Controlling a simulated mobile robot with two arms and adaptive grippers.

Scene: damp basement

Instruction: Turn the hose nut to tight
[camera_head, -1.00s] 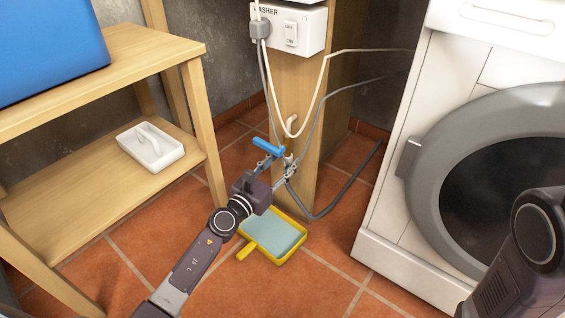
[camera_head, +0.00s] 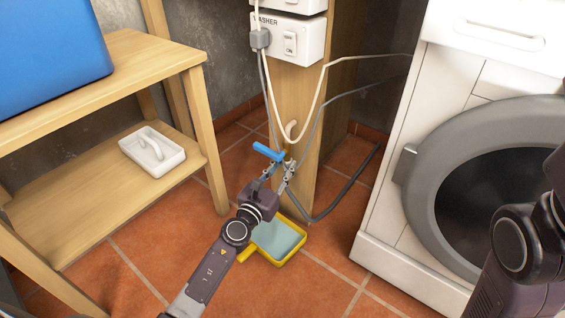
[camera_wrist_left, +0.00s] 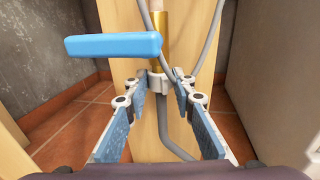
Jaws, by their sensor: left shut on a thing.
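The hose nut (camera_wrist_left: 158,84) is a pale grey winged collar in the left wrist view, below a brass tap body (camera_wrist_left: 161,55) and at the top of a grey hose (camera_wrist_left: 163,120). My left gripper (camera_head: 281,170) is at the tap's foot on the wooden post. In the left wrist view its blue-padded fingers (camera_wrist_left: 157,83) stand on both sides of the nut and are shut on it. The tap's blue lever (camera_wrist_left: 113,46) points left above the fingers. In the head view the nut is too small to make out clearly. My right gripper is out of view.
A yellow tray (camera_head: 291,254) lies on the tiled floor below the tap. A wooden shelf (camera_head: 85,190) with a white dish (camera_head: 152,152) is left. A washing machine (camera_head: 385,200) stands right. Cables (camera_head: 322,95) hang around the post (camera_head: 300,195) from the switch box (camera_head: 290,42).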

